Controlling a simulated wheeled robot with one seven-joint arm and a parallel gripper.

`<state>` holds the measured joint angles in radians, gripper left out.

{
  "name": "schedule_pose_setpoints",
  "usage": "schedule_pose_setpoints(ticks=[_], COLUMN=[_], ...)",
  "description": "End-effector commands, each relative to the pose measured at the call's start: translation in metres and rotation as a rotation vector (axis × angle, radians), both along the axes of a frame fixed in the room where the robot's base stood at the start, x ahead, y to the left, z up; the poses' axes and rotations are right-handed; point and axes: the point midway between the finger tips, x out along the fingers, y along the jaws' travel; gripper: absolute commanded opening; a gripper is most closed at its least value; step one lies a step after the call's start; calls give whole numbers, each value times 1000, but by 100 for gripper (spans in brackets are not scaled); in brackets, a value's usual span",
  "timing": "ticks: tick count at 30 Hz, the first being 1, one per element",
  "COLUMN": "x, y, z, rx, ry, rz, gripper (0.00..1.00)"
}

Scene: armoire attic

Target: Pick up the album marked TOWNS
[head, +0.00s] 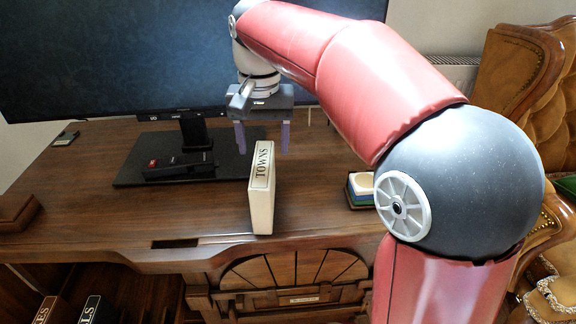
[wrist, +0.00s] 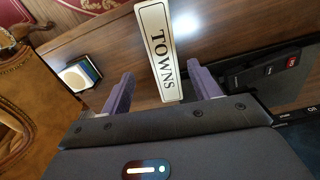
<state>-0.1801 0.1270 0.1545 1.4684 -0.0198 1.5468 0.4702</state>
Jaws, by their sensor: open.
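The album marked TOWNS (head: 262,190) is a white, narrow box-like volume standing upright on the wooden desk, near its front edge. Its TOWNS label faces up in the head view. In the wrist view the album (wrist: 161,50) lies between and beyond the two finger tips. My gripper (head: 262,150) is open and empty, above and behind the album in the head view. The gripper (wrist: 163,88) shows its two purple-grey fingers spread, one on each side of the album's label end. I cannot tell whether either finger touches it.
A large monitor (head: 120,55) stands behind, its dark base (head: 130,172) carrying a black device with a red part (head: 180,165). A leather chair (head: 535,85) is at right. Bare desk (head: 110,215) lies left.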

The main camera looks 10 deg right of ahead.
Motion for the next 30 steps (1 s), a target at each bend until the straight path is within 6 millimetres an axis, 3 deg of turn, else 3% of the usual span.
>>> schedule_pose_setpoints(ticks=[18, 26, 30], x=[6, 6, 6], y=[4, 4, 4], z=[-74, -77, -77], rx=[-1, 0, 0], ry=[2, 1, 1], rz=[-1, -1, -1], gripper=[62, 62, 47])
